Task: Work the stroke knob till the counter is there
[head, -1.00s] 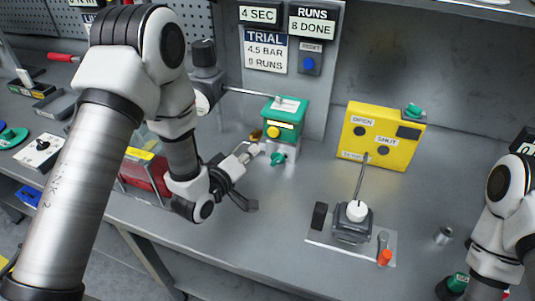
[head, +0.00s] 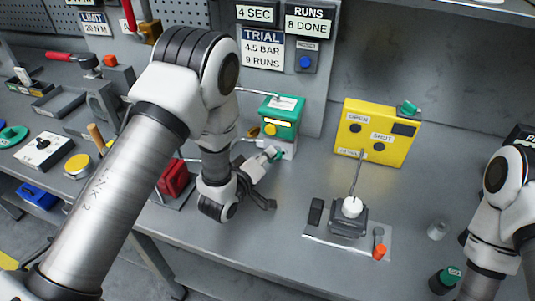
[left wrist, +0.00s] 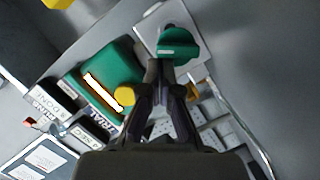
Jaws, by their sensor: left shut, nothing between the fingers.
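The green stroke knob (head: 278,153) sits low on the front of the white base under the green actuator box (head: 283,110). It shows large in the left wrist view (left wrist: 180,44). My left gripper (head: 268,157) is shut with its fingertips at the knob; in the wrist view the fingertips (left wrist: 160,72) overlap its near edge, and I cannot tell whether they touch. The counter (head: 309,20) reads RUNS 8 DONE. The trial card (head: 262,48) reads 4.5 BAR, 9 RUNS. My right gripper is out of view; only its arm shows at the right.
A reset button (head: 306,62) is under the counter. A yellow panel (head: 377,133) marked OPEN and SHUT stands to the right. A lever unit (head: 350,215) is in front of it. A red block (head: 174,177) is beside my left arm. The bench between box and lever is clear.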

